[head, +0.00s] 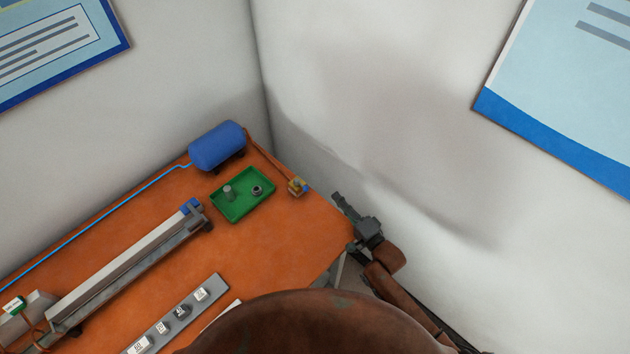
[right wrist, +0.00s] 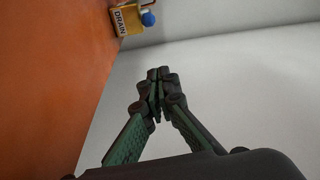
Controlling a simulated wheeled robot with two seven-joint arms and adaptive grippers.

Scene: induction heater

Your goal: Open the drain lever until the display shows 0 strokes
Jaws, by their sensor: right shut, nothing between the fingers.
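The drain valve block (head: 297,186) is a small yellow-brown piece at the far right corner of the orange table. In the right wrist view, its DRAIN label (right wrist: 120,21) and a round blue knob (right wrist: 148,18) show at the top. My right gripper (head: 339,198) is just off the table's right edge, beside the white wall and apart from the valve. Its fingers (right wrist: 156,80) are closed together and empty. A small green-framed display (head: 14,306) stands at the left; its reading is too small to tell. My left gripper is out of view.
A blue tank (head: 217,146) stands behind a green tray (head: 228,210) with small metal parts. A long grey rail (head: 125,265) and a strip of labelled buttons (head: 170,322) lie on the table (head: 270,260). The wall (head: 400,130) is close on the right.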

